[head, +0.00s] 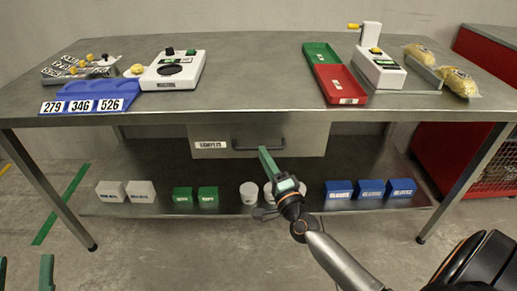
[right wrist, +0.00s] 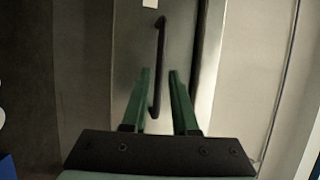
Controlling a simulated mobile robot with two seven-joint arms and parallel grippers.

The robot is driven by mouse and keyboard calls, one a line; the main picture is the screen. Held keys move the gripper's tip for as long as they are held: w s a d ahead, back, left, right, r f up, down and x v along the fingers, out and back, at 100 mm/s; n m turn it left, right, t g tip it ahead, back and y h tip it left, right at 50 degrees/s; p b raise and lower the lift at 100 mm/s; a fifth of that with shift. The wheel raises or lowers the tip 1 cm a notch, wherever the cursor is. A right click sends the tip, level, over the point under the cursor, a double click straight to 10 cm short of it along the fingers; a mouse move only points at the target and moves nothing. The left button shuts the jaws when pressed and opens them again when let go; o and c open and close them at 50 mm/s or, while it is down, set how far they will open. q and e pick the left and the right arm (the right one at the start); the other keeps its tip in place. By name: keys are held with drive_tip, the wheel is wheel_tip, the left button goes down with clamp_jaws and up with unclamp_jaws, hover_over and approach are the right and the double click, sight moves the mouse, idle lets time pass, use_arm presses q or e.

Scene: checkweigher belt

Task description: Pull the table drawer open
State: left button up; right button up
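The table drawer (head: 225,150) is a grey metal box under the tabletop, with a white label on its front; it looks shut. Its dark bar handle (head: 245,148) sits right of the label. My right gripper (head: 264,152) is at the right part of the handle. In the right wrist view, its two green fingers (right wrist: 160,72) are apart, and the handle (right wrist: 161,45) runs between them in the picture. Whether they touch it, I cannot tell. My left gripper (head: 25,262) shows at the bottom left corner as two green fingers apart, far from the drawer.
The tabletop (head: 250,75) holds a blue rack (head: 90,92), a white scale (head: 160,82), a red tray (head: 335,75) and yellow bags (head: 458,82). A lower shelf (head: 300,185) carries white, green and blue boxes. Floor before the table is clear.

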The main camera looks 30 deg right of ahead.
drive_tip(key=shift+x, duration=2)
drive_tip(key=shift+f, duration=0.1)
clamp_jaws()
